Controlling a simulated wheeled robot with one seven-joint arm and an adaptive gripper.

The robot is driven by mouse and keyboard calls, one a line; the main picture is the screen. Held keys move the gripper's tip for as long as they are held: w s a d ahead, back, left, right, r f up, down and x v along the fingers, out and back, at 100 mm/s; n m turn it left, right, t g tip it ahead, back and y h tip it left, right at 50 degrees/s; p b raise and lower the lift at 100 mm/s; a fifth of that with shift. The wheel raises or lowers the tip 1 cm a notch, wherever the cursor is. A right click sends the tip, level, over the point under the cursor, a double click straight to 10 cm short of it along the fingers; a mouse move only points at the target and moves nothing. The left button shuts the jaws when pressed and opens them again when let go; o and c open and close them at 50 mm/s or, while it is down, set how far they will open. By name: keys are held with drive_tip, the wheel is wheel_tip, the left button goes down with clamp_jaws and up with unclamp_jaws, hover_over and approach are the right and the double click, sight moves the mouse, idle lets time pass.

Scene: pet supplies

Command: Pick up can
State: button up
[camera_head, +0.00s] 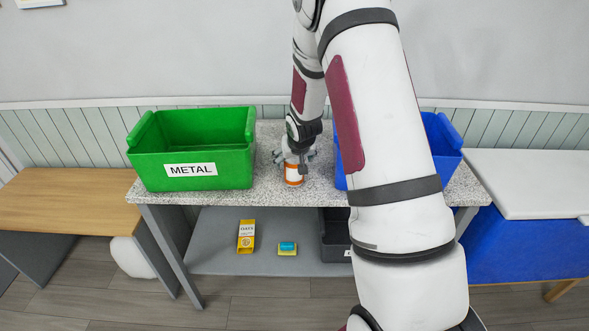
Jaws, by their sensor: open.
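An orange and white can (293,176) stands upright on the speckled grey table (265,141), near its front edge. My gripper (294,159) points down over the can from above, with its fingers spread at the can's upper part. The gripper is open. It hides the top of the can, and I cannot tell whether the fingers touch it.
A green bin (238,165) labelled METAL stands close on the left. A blue bin (441,146) stands on the right, partly hidden by my arm. The lower shelf (213,246) holds a yellow box (246,237), a sponge-like item (287,248) and a dark bin (334,240).

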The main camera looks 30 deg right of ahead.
drive_tip(key=shift+c, duration=0.4)
drive_tip(key=c, duration=1.2)
drive_tip(key=shift+o, duration=0.2)
